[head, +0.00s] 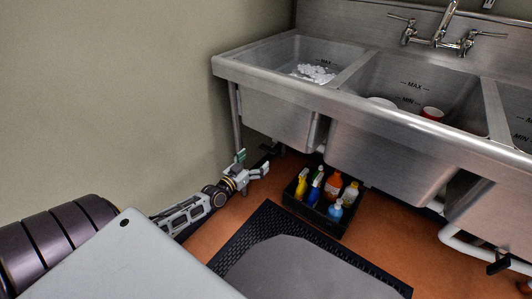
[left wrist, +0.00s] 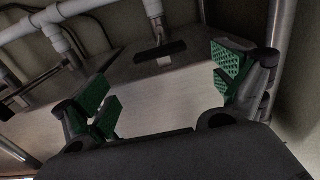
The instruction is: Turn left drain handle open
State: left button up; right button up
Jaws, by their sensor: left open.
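The left drain handle, with a flat black grip on a metal stem, shows in the left wrist view (left wrist: 160,51), between and beyond my fingertips. In the head view a dark piece below the left basin (head: 268,148), just beyond the gripper, appears to be the same handle. My left gripper (head: 252,163) is low under the front of the left basin. Its green-padded fingers (left wrist: 164,82) are spread in the left wrist view, with nothing between the pads. No contact with the handle is visible. My right gripper is out of view.
The steel sink (head: 275,80) has several basins. White drain pipes (left wrist: 60,25) run beneath, with another dark handle (left wrist: 22,92) to the left in the wrist view. A black crate of bottles (head: 318,208) stands right of the gripper. A black-edged mat (head: 290,262) lies in front.

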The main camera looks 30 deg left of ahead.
aim_at(266, 150)
pick_arm(q)
jog(key=shift+w+d+b, duration=0.1)
jog(key=shift+w+b, duration=0.45)
jog(key=shift+w, duration=1.1)
jog(key=shift+w+d+b, duration=0.2)
jog(key=shift+w+b, duration=0.55)
jog(key=shift+w, duration=1.4)
jog(key=shift+c, duration=0.4)
jog(key=c, duration=0.9)
